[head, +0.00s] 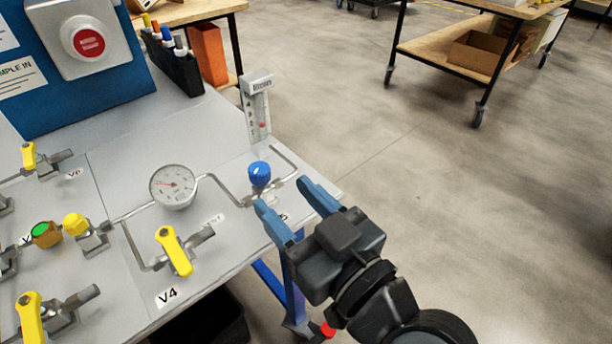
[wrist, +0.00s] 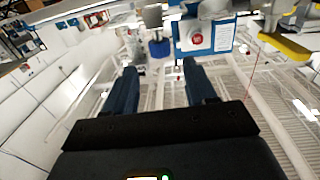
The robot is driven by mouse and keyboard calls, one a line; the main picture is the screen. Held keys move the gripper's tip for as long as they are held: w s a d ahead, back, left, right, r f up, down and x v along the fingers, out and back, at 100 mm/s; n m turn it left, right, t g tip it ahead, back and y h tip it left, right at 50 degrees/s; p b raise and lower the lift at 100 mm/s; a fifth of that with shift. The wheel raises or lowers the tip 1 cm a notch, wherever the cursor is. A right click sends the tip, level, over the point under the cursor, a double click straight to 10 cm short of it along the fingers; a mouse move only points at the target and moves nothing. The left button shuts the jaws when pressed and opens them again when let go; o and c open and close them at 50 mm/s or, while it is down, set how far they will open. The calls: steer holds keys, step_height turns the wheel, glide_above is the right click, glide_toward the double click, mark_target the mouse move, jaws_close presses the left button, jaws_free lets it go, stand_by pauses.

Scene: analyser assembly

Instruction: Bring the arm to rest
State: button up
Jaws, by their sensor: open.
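My gripper (head: 292,205) has blue fingers and is open with nothing between them. In the head view it is at the right corner of the grey panel table (head: 130,165), close to the blue knob (head: 260,174). The fingers point toward the knob, and I cannot tell whether they touch anything. In the wrist view the open fingers (wrist: 162,88) show with a blue knob (wrist: 160,48) beyond them, apart from the tips. My arm reaches in from the lower right of the head view.
On the panel are a round gauge (head: 173,187), a flowmeter (head: 258,108), the yellow V4 handle (head: 174,251) and other valves. A red button box (head: 88,42) and a black pen holder (head: 172,66) stand behind. A wheeled cart (head: 455,56) is at upper right. Floor to the right is clear.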

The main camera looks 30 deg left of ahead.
steer(key=s+d+f+m+t+h+p, duration=0.3)
steer(key=d+f+m+h, duration=0.15)
steer(key=d, duration=0.65)
steer(key=s+d+f+m+t+h+p, duration=0.25)
steer(key=s+d+m+h, duration=0.2)
steer(key=d, duration=0.65)
steer(key=s+d+r+m+h+p, duration=0.2)
steer(key=s+d+r+h, duration=0.1)
steer(key=s+d, duration=0.4)
steer(key=s+d+r+m+t+h+p, duration=0.1)
steer(key=s+d+r+h, duration=0.3)
steer(key=s, duration=0.6)
steer(key=d+r+p, duration=0.1)
steer(key=d+r, duration=0.1)
steer(key=d, duration=0.1)
steer(key=shift+s+m+p, duration=0.25)
steer(key=shift+m+p, duration=0.05)
steer(key=shift+m, duration=0.1)
steer(key=shift+w+t, duration=0.1)
steer(key=shift+t, duration=0.25)
